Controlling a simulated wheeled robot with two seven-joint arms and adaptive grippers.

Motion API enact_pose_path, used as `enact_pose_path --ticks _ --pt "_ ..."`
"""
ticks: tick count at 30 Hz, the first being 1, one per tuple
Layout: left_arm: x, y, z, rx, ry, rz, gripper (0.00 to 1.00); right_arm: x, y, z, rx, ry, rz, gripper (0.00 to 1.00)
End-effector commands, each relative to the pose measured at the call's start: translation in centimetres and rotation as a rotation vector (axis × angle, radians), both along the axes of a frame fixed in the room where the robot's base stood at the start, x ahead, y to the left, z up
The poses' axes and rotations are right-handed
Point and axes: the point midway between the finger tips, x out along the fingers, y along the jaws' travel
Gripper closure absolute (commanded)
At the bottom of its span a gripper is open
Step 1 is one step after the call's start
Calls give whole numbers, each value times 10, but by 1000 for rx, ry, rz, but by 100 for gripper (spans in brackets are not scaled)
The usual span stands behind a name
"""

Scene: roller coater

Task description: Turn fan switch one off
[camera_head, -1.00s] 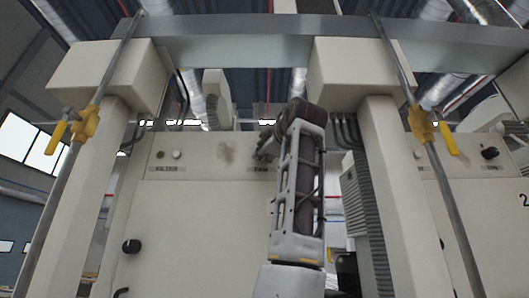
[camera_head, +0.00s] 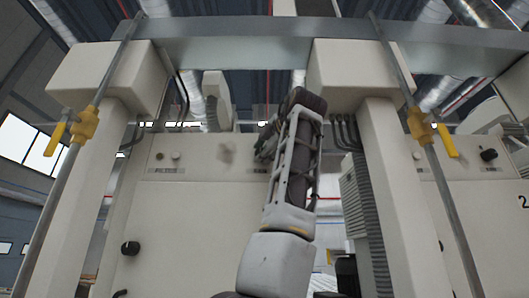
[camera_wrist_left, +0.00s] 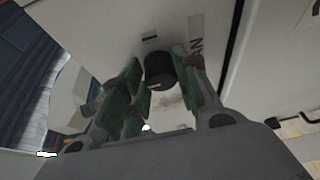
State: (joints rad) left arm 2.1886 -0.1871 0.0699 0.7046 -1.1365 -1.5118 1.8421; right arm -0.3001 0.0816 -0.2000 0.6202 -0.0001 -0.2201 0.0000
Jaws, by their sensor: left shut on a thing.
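The fan switch is a black round knob (camera_wrist_left: 158,70) on the pale cabinet panel, beside a partly covered label ending in "AN" (camera_wrist_left: 196,46). My left gripper (camera_wrist_left: 164,82) has its green-padded fingers on either side of the knob and is shut on it. In the head view, my left gripper (camera_head: 264,150) is at the upper right of the middle cabinet panel, and the knob is hidden behind it. My right gripper is not in view.
Another black knob (camera_head: 131,248) is low on the same cabinet (camera_head: 190,220), and one (camera_head: 489,154) is on the right cabinet. Pale posts and pipes with yellow valves (camera_head: 86,122) flank the panel. A metal beam (camera_head: 240,40) crosses above.

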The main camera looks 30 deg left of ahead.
Motion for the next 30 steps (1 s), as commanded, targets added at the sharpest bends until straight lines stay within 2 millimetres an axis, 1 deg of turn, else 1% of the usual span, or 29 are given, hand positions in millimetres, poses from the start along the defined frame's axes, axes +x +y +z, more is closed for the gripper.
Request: enact_pose_path --ticks 6,7,11,12,18,23,26,30 --pt "1 0 -2 -4 4 0 93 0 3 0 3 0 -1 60" --pt "1 0 -2 -4 4 0 65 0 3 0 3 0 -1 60" --pt "1 0 -2 -3 3 0 48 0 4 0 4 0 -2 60" --pt "1 0 -1 -3 3 0 47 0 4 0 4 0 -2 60" --pt "0 0 -1 -1 2 0 47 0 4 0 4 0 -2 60" --pt "-1 -1 0 -1 1 0 47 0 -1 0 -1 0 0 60" --pt "-3 -5 0 0 0 -1 47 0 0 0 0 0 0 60" --pt "-9 -14 0 0 0 -1 47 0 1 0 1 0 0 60"
